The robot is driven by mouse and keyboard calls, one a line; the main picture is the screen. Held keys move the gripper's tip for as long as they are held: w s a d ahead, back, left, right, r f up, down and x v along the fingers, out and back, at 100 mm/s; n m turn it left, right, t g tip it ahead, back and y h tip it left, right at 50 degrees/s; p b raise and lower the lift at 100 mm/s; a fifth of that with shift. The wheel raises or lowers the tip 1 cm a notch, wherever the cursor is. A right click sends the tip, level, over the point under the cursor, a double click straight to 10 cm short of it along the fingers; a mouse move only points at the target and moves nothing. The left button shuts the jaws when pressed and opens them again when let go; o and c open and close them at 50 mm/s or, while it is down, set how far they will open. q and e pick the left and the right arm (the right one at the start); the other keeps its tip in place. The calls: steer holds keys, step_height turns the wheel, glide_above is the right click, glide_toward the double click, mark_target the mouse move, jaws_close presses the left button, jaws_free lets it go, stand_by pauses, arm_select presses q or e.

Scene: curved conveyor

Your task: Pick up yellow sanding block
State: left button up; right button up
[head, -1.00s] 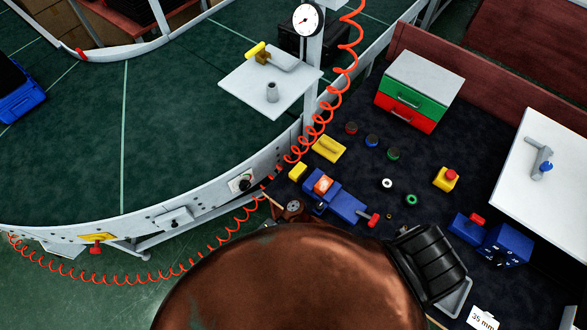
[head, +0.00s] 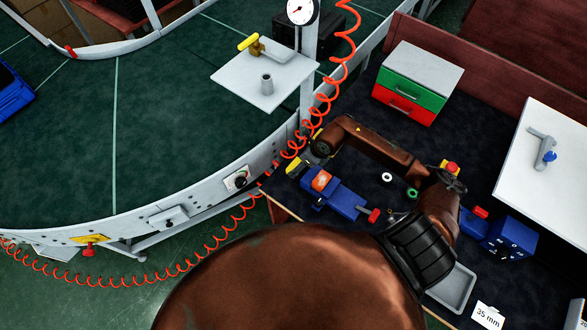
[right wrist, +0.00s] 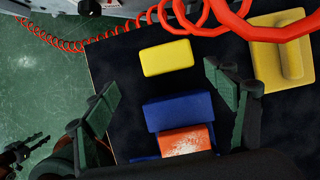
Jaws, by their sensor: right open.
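A small plain yellow block (head: 292,167) lies on the dark bench mat near the conveyor. In the right wrist view this block (right wrist: 166,58) lies ahead, between the lines of the two fingers. A larger yellow block with a raised grip (right wrist: 282,52) lies to its right, mostly hidden by my arm in the head view. My right gripper (right wrist: 165,90) is open and empty above the bench, its fingers spread wide. In the head view its arm reaches over the bench and the gripper is hard to make out. A dark shape like my left gripper (right wrist: 22,152) shows at the wrist view's left edge.
A blue vise (head: 345,200) with an orange piece stands close to the small block. A red coiled hose (right wrist: 200,18) hangs across the wrist view near both blocks. The conveyor rail (head: 240,178) borders the bench on the left. A green-and-red drawer box (head: 410,98) stands behind.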

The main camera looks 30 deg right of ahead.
mark_target(296, 165)
steer(key=shift+w+d+x, duration=0.15)
steer(key=shift+x, duration=1.15)
steer(key=shift+w+d+x, duration=0.1)
steer(key=shift+w+x, duration=0.05)
steer(key=shift+x, duration=1.15)
steer(key=shift+w+d+x, duration=0.15)
steer(key=shift+w+x, duration=0.05)
steer(key=shift+x, duration=1.1)
steer(key=shift+r, duration=0.1)
steer(key=shift+c, duration=0.6)
steer(key=c, duration=1.2)
steer(key=shift+o, duration=0.2)
steer(key=shift+r, duration=0.1)
